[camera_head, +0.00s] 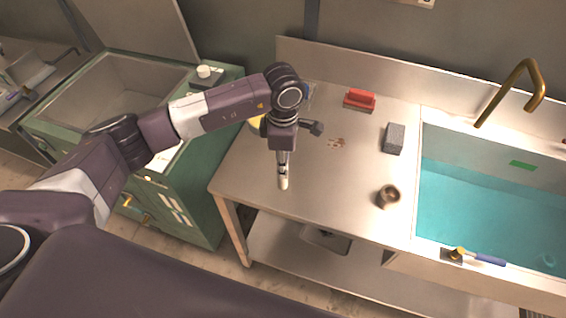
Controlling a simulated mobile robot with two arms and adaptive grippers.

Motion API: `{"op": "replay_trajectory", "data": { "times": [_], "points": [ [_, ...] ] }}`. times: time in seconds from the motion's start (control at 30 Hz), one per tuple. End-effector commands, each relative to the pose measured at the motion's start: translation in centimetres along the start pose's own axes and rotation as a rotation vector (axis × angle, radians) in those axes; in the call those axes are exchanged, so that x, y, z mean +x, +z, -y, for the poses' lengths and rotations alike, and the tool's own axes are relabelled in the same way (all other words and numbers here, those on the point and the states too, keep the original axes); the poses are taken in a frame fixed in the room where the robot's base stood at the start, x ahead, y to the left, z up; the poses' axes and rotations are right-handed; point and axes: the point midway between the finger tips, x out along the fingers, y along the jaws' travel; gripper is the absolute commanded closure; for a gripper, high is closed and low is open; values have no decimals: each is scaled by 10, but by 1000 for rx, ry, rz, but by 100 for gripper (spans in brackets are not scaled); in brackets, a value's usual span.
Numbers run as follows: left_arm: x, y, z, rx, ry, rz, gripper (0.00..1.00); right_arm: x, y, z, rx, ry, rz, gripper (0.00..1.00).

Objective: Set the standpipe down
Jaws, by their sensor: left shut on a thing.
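My left gripper (282,169) points down over the left part of the steel worktop (328,195). It is shut on a slim pale piece, which I take to be the standpipe (283,183). Only its cream lower end shows below the fingers; the rest is hidden by the gripper. It is upright. I cannot tell whether its lower end touches the worktop or hangs above it. My right gripper is not in view.
A brown hollow cylinder (387,197), a grey block (394,138) and a red item (360,99) stand on the worktop. A water-filled sink (480,205) with a brass tap (530,75) is at right. A blue-handled tool (477,257) lies on its front rim.

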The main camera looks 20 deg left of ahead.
Motion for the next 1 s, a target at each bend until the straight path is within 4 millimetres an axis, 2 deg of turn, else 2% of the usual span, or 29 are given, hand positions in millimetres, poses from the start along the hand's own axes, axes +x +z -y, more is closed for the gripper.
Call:
{"op": "replay_trajectory", "data": {
  "times": [0.07,0.1,0.23,0.57,0.63,0.77,1.0],
  "points": [
    [3,0,0,0,1,0,100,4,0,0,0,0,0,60],
    [2,0,0,0,0,0,75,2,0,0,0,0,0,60],
    [2,0,0,0,0,0,62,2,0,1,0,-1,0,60],
    [-2,0,0,0,0,0,62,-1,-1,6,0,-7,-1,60],
    [-5,0,-1,0,3,1,62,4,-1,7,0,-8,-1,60],
    [-26,0,-2,2,7,2,62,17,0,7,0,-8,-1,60],
    [-79,0,-2,0,7,2,62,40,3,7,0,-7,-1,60]
  ]
}}
